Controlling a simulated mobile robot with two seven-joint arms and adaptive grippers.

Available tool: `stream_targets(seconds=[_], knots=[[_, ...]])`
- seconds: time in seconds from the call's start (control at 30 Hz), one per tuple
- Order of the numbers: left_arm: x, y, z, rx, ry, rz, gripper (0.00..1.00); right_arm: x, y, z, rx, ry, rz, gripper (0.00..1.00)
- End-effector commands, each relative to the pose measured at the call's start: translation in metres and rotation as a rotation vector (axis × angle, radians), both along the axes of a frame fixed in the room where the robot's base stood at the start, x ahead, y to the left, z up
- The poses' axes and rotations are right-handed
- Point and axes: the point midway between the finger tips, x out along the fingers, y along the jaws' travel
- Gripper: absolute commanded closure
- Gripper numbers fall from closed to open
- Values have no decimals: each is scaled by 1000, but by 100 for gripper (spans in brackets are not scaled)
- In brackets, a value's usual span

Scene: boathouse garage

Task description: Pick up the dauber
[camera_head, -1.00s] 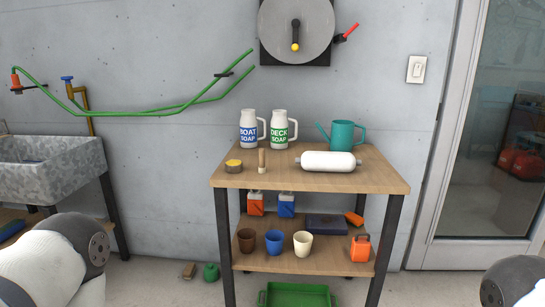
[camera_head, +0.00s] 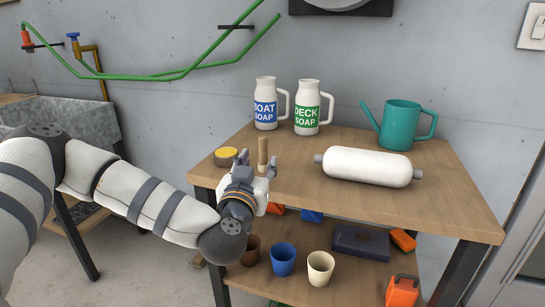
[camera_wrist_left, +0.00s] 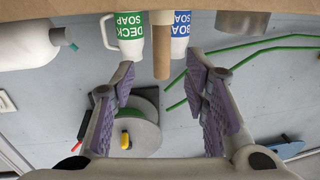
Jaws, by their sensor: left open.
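In the left wrist view, which is upside down, the dauber (camera_wrist_left: 162,45) shows between the two spread purple-padded fingers (camera_wrist_left: 158,75), a little nearer the right one. I see no contact; how deep it sits between the fingers I cannot tell. My right gripper is out of view.
A yellow-topped tin (camera_head: 226,154) stands close left of the dauber. Boat soap (camera_head: 265,108) and deck soap (camera_head: 306,112) jugs stand behind. A white cylinder (camera_head: 366,166) lies to the right, before a teal watering can (camera_head: 401,125). Cups (camera_head: 283,262) stand on the lower shelf.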

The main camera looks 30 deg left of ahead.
Motion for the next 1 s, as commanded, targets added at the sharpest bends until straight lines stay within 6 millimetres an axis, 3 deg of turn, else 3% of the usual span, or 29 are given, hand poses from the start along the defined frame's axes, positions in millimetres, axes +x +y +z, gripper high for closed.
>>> stream_targets(seconds=[0.4,0.67,0.83,1.0], knots=[[59,29,-9,-1,6,-2,59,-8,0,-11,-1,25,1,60],[63,30,-7,-2,5,-5,59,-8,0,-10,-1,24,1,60],[63,30,-7,-3,4,-5,97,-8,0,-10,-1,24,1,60],[63,30,-7,-2,3,-5,100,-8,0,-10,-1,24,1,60]])
